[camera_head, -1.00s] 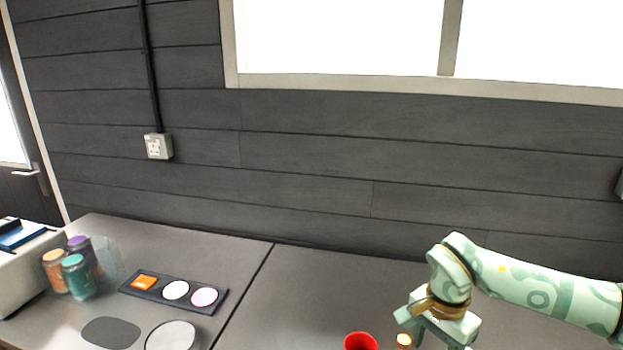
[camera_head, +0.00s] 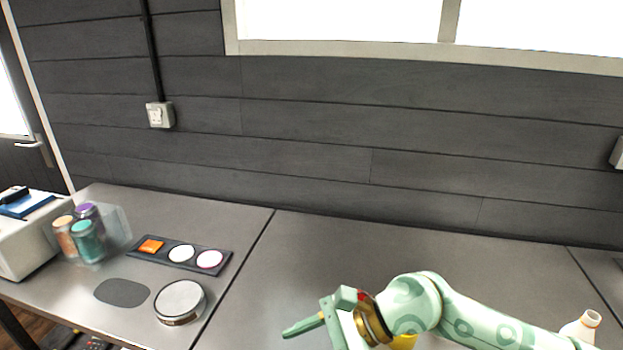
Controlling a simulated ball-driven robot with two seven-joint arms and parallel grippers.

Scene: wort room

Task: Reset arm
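My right arm comes in from the lower right, mint green with a leaf-like pattern. Its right gripper (camera_head: 308,328) is low in the picture, over the right-hand table (camera_head: 330,255), with one green finger pointing left. The other finger is not clearly seen, so I cannot tell how far it is open. Nothing shows at the visible fingertip. A small yellow thing (camera_head: 404,342) shows partly below the arm, cut by the bottom edge. My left gripper is not in view.
On the left-hand table are a clear holder with several colored jars (camera_head: 88,240), a dark tray (camera_head: 222,262) with an orange square and two white discs, a round tin (camera_head: 181,298) and a grey mat (camera_head: 121,292). A pale bottle (camera_head: 582,328) stands at the lower right.

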